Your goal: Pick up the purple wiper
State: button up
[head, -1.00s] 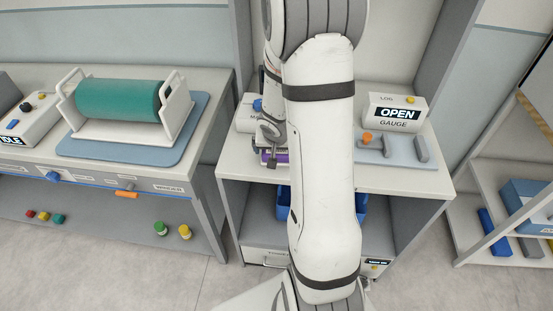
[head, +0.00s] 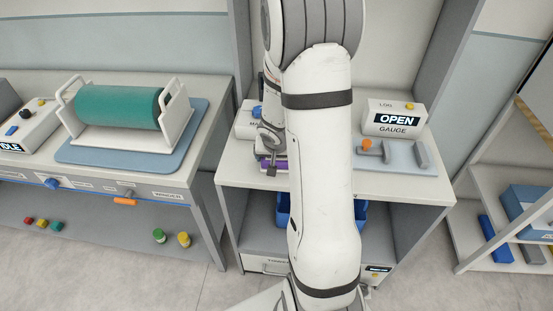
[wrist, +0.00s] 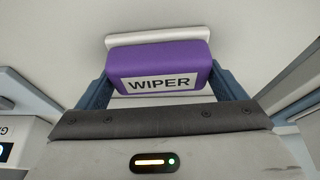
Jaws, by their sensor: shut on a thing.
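The purple wiper (wrist: 160,62) is a purple block with a white "WIPER" label and a pale strip along its far edge. In the wrist view it sits between the two blue-grey fingers of my gripper (wrist: 160,88), which are shut on its two ends. In the head view a strip of the purple wiper (head: 278,165) shows at the shelf unit's worktop, beside my gripper (head: 270,168). My arm hides much of it there. I cannot tell whether the wiper touches the worktop.
A gauge box (head: 396,118) reading "OPEN" stands on the worktop (head: 400,183), by a blue-grey plate with an orange knob (head: 367,145). A bench at left holds a green roller (head: 118,107) in a white frame. Blue bins (head: 283,208) sit on the lower shelf.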

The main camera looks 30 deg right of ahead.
notch_tip(320, 180, up, 10)
jog(key=p, duration=0.6)
jog(key=shift+p, duration=0.35)
